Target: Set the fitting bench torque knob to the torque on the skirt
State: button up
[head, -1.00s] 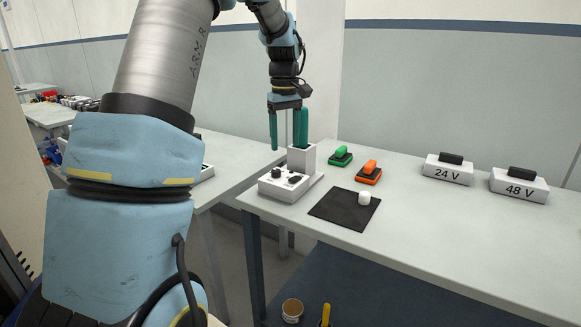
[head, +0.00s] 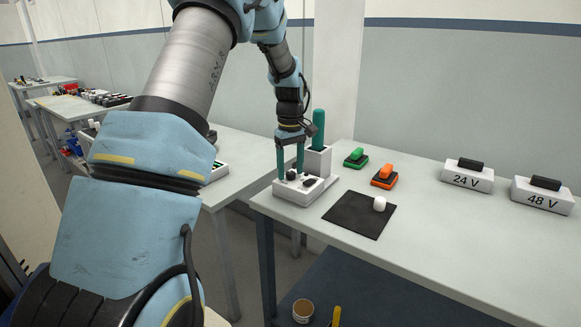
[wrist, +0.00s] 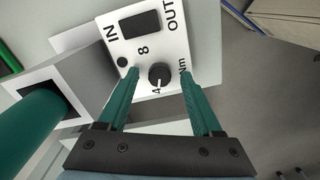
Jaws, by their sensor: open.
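The torque box (head: 300,192) is a white box at the near left corner of the bench. In the wrist view its face (wrist: 172,46) shows "IN", "OUT", "8", "4" and part of "Nm". The black round torque knob (wrist: 159,74) has a white mark that points toward the "4". My gripper (head: 291,172) is open over the box. Its teal fingers (wrist: 160,76) stand on either side of the knob, with gaps visible; whether they touch it I cannot tell. A torque written on a skirt is not readable here.
A teal handle (head: 318,125) stands upright in a white holder (head: 317,161) close beside my gripper. A dark mat (head: 357,218) with a white piece (head: 379,204), green (head: 356,158) and orange (head: 384,177) items, and 24 V (head: 468,177) and 48 V (head: 542,197) blocks lie rightward.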

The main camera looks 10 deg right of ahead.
jog(key=shift+f, duration=0.1)
grip_shut()
dwell(0.5)
